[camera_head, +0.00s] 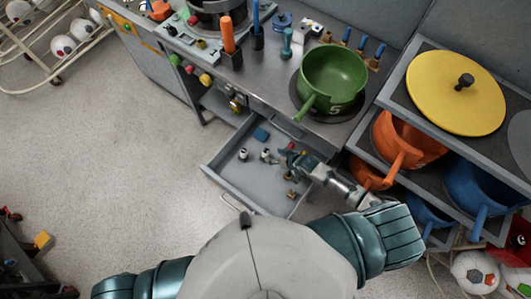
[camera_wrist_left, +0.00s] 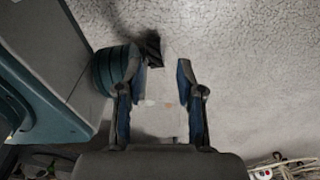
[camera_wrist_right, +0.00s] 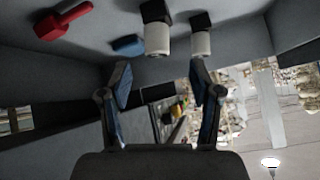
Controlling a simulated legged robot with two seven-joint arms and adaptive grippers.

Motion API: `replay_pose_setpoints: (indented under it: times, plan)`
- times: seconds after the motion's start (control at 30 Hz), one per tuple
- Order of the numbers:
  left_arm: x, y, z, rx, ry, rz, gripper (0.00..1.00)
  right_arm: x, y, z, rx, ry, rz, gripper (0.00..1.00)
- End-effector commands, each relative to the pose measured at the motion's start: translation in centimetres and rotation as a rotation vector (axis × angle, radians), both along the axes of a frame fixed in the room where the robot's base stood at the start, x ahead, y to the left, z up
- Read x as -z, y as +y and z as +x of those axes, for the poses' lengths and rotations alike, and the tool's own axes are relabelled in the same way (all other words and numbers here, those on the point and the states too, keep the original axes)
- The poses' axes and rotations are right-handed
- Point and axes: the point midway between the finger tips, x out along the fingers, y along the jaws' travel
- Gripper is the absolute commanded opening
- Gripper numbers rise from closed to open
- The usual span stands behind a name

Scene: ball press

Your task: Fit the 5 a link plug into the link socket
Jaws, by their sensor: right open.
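In the head view, my right gripper (camera_head: 288,160) is inside the open drawer (camera_head: 225,178), at its right part. In the right wrist view its fingers (camera_wrist_right: 160,85) are spread with nothing between them. Two white cylinders with black ends, a left one (camera_wrist_right: 157,36) and a right one (camera_wrist_right: 201,42), show beyond the fingertips, apart from them. A blue block (camera_wrist_right: 128,45) and a red piece (camera_wrist_right: 63,20) also lie in the drawer. I cannot tell which piece is the link plug, or where the link socket is. My left gripper (camera_wrist_left: 158,95) is open over the floor.
A green pot (camera_head: 333,76) stands on the counter above the drawer. Orange and blue upright handles stand farther back. A shelf at right holds a yellow lid (camera_head: 455,93), orange pots (camera_head: 402,139) and blue pots (camera_head: 474,184).

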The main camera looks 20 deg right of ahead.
Motion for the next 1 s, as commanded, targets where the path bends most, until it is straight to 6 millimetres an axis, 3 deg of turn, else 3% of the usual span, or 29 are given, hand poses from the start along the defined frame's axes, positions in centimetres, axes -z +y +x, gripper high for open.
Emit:
replay_pose_setpoints:
  times: [0.6,0.87,1.0]
  plan:
    - [-0.6,-1.1,4.4,-0.007,-0.019,-0.001,0.37,5.1,2.5,4.8,0.000,0.001,0.003,0.63]
    - [-0.8,-1.0,4.6,-0.007,-0.019,-0.003,0.37,5.1,2.7,5.0,-0.001,0.000,0.001,0.63]
    - [-0.8,-1.1,4.6,-0.007,-0.017,0.000,0.37,5.2,2.6,5.0,-0.001,0.000,0.002,0.31]
